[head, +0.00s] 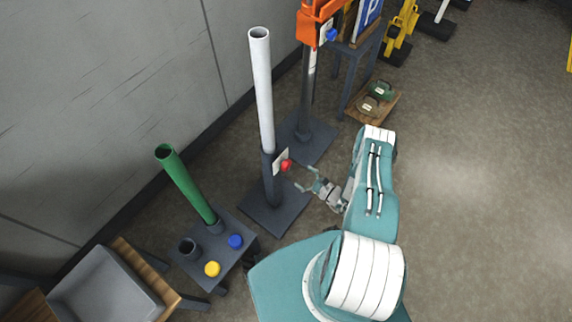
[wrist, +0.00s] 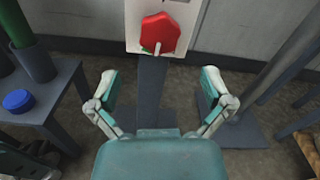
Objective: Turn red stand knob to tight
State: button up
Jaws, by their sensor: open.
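The red knob (head: 286,165) sits on a white plate (head: 279,158) on the dark lower post of the white stand. In the wrist view the red knob (wrist: 160,33) is faceted, with a small white pointer at its lower edge and a bit of green beside it. The white plate (wrist: 186,12) is behind it. My gripper (head: 306,180) is just right of the knob, apart from it. In the wrist view my gripper (wrist: 158,82) has its fingers spread wide and empty, with the knob ahead and above, between the fingertip directions.
A small dark table (head: 232,262) holds a green tube (head: 185,182), a blue knob (head: 236,241) and a yellow knob (head: 212,269) at left. An orange-topped stand (head: 308,80) is behind. A grey bin (head: 105,290) is lower left.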

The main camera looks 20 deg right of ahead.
aim_at(289, 167)
jog(key=x, duration=0.8)
jog(key=shift+w, duration=0.1)
jog(key=c, duration=1.1)
